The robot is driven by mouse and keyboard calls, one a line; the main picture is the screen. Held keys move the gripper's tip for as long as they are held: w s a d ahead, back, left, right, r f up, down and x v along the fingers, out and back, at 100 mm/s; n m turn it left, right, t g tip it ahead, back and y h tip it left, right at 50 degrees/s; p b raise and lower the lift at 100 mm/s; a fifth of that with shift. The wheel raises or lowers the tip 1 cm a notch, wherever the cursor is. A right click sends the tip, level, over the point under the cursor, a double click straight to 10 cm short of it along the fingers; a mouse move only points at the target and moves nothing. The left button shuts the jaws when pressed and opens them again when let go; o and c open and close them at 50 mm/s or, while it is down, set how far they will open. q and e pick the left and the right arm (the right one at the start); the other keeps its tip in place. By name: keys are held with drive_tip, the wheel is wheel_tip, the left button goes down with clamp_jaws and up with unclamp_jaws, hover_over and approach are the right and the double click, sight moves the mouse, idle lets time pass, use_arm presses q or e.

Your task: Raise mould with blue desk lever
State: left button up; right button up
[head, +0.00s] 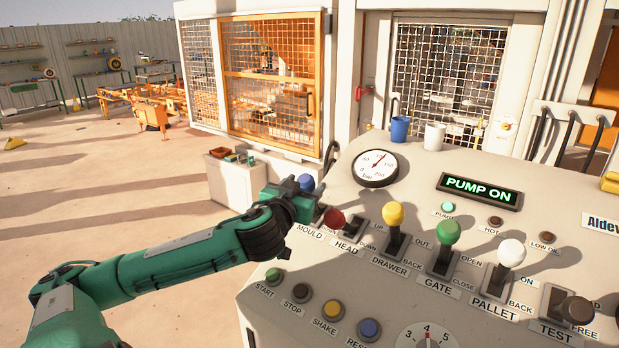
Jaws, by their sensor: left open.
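The blue knob (306,182) of the mould lever shows at the left end of the sloping control desk (340,262), above the MOULD label. My left gripper (303,190) is open at this knob, its fingers by the ball. The lever's shaft and slot are hidden behind the gripper, and I cannot tell whether the fingers touch the knob. I cannot make out the mould itself; the press area behind the mesh is too small and cluttered. My right gripper is out of view.
Close to the right is the red head lever (334,218), then the yellow drawer (393,214), green gate (448,232) and white pallet (511,252) levers. Push buttons line the front. The display (480,191) reads PUMP ON. Blue (400,130) and white (434,136) mugs stand at the back.

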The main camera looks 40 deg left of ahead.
use_arm(q)
drive_tip(key=p+x, duration=0.1)
drive_tip(key=x, duration=0.2)
drive_tip(key=shift+r, duration=0.1)
drive_tip(key=shift+w+a, duration=0.15)
drive_tip(key=shift+w, duration=0.25)
drive_tip(key=shift+c, duration=0.2)
